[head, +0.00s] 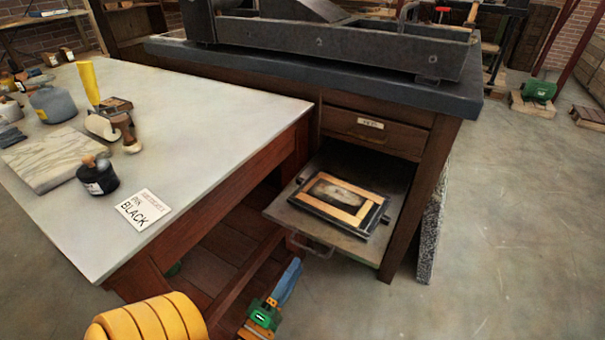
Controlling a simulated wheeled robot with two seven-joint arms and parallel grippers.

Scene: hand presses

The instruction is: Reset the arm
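My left gripper (287,279) shows low in the middle of the head view, with a green and gold body and blue finger parts pointing up and away. It is over the floor, in front of the open lower compartment and right of the grey-topped table. The fingers overlap from this angle, so I cannot tell their opening. I see nothing held in it. A yellow ribbed part of my arm (148,320) shows at the bottom left. My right gripper is not in view.
A shelf (298,215) with a handle juts from the dark cabinet and bears a wood-edged frame (345,198). The press (340,42) stands on top. The table (215,95) bears ink jars, a roller, a slab and an "INK BLACK" card (143,209).

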